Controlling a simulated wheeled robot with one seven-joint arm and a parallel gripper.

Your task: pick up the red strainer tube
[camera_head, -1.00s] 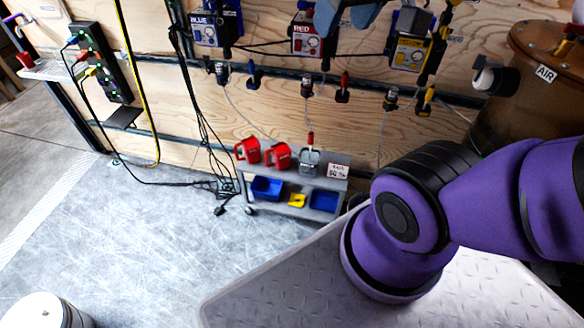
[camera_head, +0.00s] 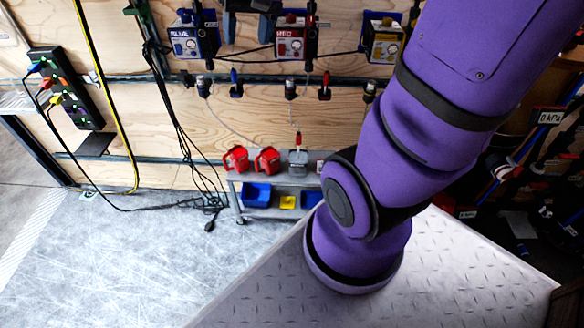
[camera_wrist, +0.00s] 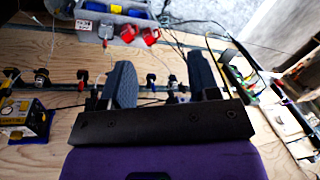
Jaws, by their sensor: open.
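A small upright red-topped piece (camera_head: 298,139) stands at the grey jug (camera_head: 298,160) on the low cart. A red piece (camera_head: 325,86) also sits in a dark clip on the wall rail, below the box labelled RED (camera_head: 290,42). I cannot tell for sure which is the strainer tube.
The grey cart (camera_head: 240,214) carries two red jugs (camera_head: 236,158) on top and blue bins (camera_head: 256,195) below. Cables (camera_head: 178,115) hang left of it. A blue box (camera_head: 194,42) and a yellow box (camera_head: 384,45) flank the RED box. Floor at left is open.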

